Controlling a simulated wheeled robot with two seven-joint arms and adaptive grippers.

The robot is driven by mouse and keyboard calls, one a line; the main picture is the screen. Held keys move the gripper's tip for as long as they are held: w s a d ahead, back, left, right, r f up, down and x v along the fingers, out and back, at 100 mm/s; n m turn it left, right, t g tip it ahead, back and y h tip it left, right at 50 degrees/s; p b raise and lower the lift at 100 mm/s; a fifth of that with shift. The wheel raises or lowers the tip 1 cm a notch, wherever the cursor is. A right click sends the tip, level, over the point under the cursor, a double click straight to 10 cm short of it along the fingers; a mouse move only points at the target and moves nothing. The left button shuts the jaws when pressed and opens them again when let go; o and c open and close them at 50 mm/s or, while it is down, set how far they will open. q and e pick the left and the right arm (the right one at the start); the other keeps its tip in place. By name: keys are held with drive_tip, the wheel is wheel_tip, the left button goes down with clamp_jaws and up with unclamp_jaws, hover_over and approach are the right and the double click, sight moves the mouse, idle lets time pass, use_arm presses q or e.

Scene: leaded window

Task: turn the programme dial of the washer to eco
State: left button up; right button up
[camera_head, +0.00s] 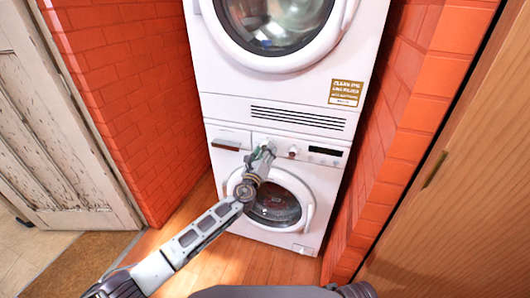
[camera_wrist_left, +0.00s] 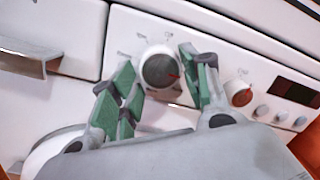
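The white washer (camera_head: 231,165) stands under a white dryer. In the head view the gripper hides the dial. My right gripper is not in view.
A smaller red-marked knob (camera_wrist_left: 238,93) and several buttons sit right of the dial, beside a dark display (camera_head: 325,151). A detergent drawer handle (camera_head: 226,145) is on the left. The round door (camera_head: 275,205) is shut. Brick walls (camera_head: 130,90) flank the machines closely.

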use_arm(q)
drive_tip(key=shift+o, duration=1)
drive_tip(key=shift+r, duration=0.1)
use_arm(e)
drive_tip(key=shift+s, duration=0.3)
use_arm(q)
drive_tip(key=v, duration=1.2)
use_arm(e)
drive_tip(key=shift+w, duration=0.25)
